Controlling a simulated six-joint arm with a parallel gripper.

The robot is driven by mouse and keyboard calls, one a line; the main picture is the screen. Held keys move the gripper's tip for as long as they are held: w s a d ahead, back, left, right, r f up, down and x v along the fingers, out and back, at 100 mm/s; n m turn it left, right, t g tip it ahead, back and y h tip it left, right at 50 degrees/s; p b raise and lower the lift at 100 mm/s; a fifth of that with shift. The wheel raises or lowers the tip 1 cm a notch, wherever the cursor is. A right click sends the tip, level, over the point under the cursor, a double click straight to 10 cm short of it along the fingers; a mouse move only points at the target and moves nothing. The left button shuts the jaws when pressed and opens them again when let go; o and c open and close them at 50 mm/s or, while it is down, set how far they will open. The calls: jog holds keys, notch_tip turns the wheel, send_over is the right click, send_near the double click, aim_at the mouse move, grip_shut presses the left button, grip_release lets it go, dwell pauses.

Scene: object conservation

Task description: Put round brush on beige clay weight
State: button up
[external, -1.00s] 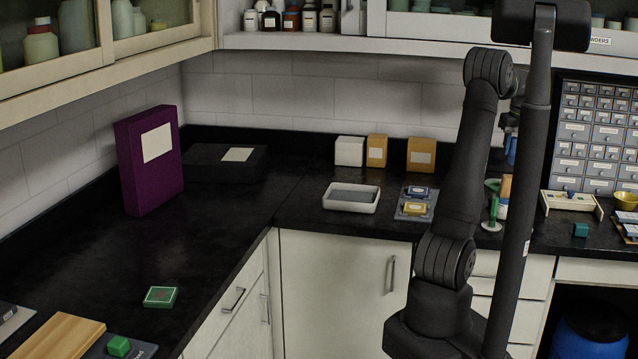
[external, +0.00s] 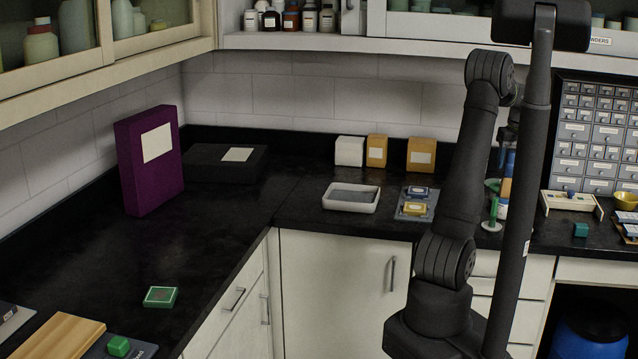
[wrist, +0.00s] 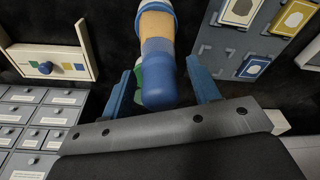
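My gripper (wrist: 165,92) is open in the wrist view, with one blue finger on each side of a blue rounded handle-like end (wrist: 160,85). Gaps show between this end and both fingers. A tan section (wrist: 156,28) continues from it toward a white and blue-rimmed piece at the top edge. This looks like the round brush, but I cannot be sure. In the external view, its tan part (external: 506,188) shows beside my arm, which hides much of the gripper. Green pieces (wrist: 139,76) lie behind the blue end. I cannot pick out the beige clay weight with certainty.
A grey board with yellow and blue tiles (external: 414,208) and a white tray (external: 351,198) lie left of my arm. A cream rack (external: 571,203) and a drawer cabinet (external: 598,135) stand right. The left counter has wide free room.

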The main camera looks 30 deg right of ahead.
jog(key=r, duration=0.4)
jog(key=s+r, duration=0.1)
jog(key=r, duration=0.7)
jog(key=shift+s+a+r, duration=0.15)
jog(key=shift+s+a, duration=0.2)
jog(key=f, duration=0.4)
jog(key=w+f, duration=0.1)
jog(key=f, duration=0.7)
jog(key=shift+w+d, duration=0.3)
jog(key=shift+d+r, duration=0.1)
jog(key=shift+r, duration=1.85)
jog(key=shift+f, duration=0.15)
